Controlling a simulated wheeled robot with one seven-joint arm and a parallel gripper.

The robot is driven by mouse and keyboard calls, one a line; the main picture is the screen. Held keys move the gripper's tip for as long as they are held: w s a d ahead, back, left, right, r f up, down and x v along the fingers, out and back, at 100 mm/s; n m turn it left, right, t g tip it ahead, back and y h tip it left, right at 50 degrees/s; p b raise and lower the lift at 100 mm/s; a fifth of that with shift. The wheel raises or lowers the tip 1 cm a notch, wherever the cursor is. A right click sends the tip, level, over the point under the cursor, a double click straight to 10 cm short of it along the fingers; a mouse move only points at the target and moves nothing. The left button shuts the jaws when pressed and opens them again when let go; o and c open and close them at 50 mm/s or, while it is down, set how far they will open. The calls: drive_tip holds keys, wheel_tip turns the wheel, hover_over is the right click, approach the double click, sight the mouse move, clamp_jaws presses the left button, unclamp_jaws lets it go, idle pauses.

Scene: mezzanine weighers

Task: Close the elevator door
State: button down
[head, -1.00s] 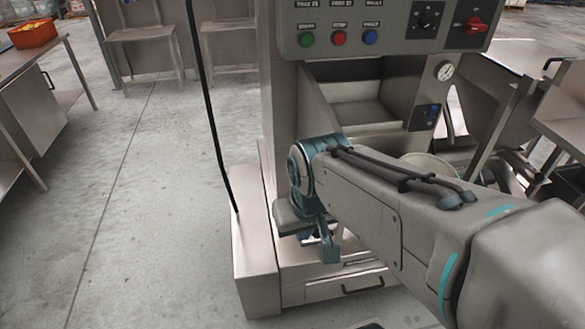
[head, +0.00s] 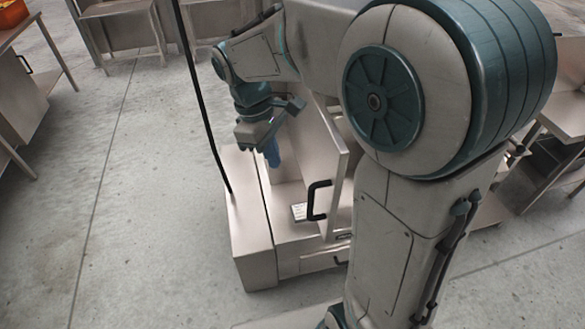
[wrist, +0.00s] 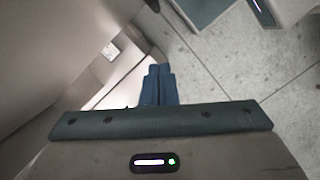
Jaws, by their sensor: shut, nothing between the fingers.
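The elevator door (head: 338,170) is a pale metal panel with a black bar handle (head: 318,200). In the head view it stands open, jutting out from the front of the metal machine. My gripper (head: 272,153) points down just left of the door, over the machine's base, with its blue fingers together and empty. The fingers also show in the wrist view (wrist: 158,72), with pale metal surfaces close on the left. I cannot tell whether the fingers touch the door. My arm hides the door's upper part and much of the machine.
The machine's low base (head: 247,215) has a small label plate (head: 299,212) near the door. A table with an orange bin (head: 12,14) stands far left. The concrete floor on the left is clear.

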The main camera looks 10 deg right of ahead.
drive_tip(key=s+d+f+p, duration=0.1)
drive_tip(key=s+d+f, duration=0.2)
drive_tip(key=f, duration=0.6)
drive_tip(key=shift+d+f+n+p, duration=0.3)
drive_tip(key=shift+d+f, duration=0.05)
drive_tip(key=shift+d, duration=0.55)
drive_tip(key=shift+s, duration=0.1)
drive_tip(key=shift+d, duration=0.1)
